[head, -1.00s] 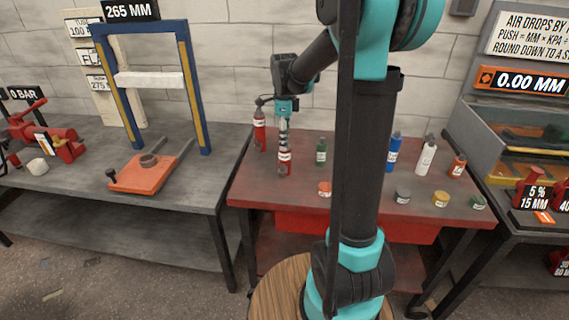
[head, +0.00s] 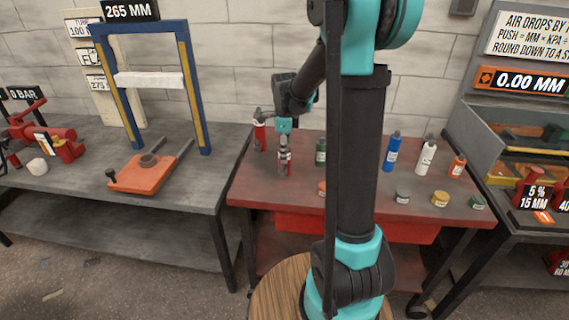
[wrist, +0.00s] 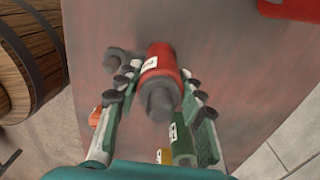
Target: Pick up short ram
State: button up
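A short red ram (head: 284,169) with a grey top and a white label stands upright on the red bench (head: 262,185). In the wrist view, the ram (wrist: 161,64) is between the two fingers of my gripper (wrist: 158,78), its grey end toward the camera. My gripper also shows in the head view (head: 284,155), pointing down over the ram. The fingers are open on either side, with narrow gaps to the ram. The fingers partly hide the ram in the head view.
A taller red ram (head: 260,135) stands close behind on the left, and a green container (head: 320,152) on the right. An orange jar (head: 322,188) is near the front. Blue (head: 392,153) and white (head: 426,157) bottles stand farther right.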

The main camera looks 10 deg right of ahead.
grip_shut()
jog(key=shift+r, duration=0.1)
